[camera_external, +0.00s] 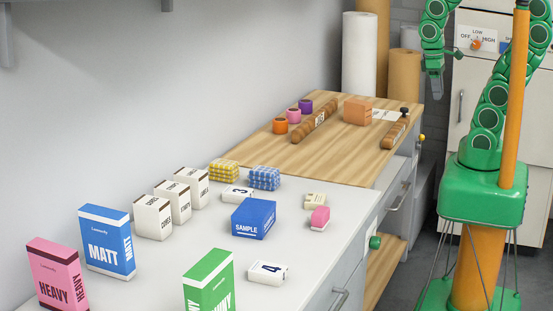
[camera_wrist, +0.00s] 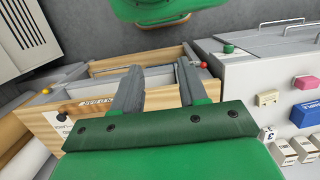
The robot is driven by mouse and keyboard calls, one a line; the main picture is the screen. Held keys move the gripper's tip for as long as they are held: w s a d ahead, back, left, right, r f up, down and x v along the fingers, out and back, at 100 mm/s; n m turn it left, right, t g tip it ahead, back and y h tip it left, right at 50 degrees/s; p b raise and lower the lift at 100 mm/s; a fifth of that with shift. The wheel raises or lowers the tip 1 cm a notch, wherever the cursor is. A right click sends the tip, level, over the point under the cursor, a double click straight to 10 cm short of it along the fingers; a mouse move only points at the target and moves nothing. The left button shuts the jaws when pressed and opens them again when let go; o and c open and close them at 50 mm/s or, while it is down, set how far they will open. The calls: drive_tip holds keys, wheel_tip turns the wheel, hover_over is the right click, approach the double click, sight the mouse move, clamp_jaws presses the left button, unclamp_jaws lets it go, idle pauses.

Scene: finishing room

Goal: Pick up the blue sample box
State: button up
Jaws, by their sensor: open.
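The blue sample box (camera_external: 253,219), with white "SAMPLE" lettering, sits on the white part of the counter (camera_external: 330,187). In the wrist view the blue sample box (camera_wrist: 305,113) shows at the right edge, partly cut off.
A pink block (camera_external: 320,218), a white "4" block (camera_external: 267,273) and a blue checked block (camera_external: 264,178) lie around the box. A green carton (camera_external: 208,285) stands in front. A wooden board (camera_external: 325,145) bears rolls and an orange block (camera_external: 358,110).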

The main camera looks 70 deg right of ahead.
drive_tip(key=o, duration=1.1)
drive_tip(key=w+a+f+m+g+y, duration=0.1)
drive_tip(key=w+a+f+m+y, duration=0.3)
drive_tip(key=w+a, duration=0.95)
drive_tip(key=w+a+m+g+y, duration=0.2)
drive_tip(key=w+a+y, duration=0.5)
drive_tip(key=a, duration=1.1)
drive_tip(key=m+t+y, duration=0.3)
drive_tip(key=m, duration=0.8)
approach(256, 216)
drive_tip(key=d, duration=0.2)
drive_tip(key=w+d+f, duration=0.1)
drive_tip(key=d, duration=0.1)
drive_tip(key=w+d, duration=0.1)
drive_tip(key=d, duration=0.2)
drive_tip(key=shift+w+f, duration=0.2)
drive_tip(key=shift+f, duration=0.05)
drive_tip(key=shift+h, duration=0.3)
drive_tip(key=shift+x, duration=6.05)
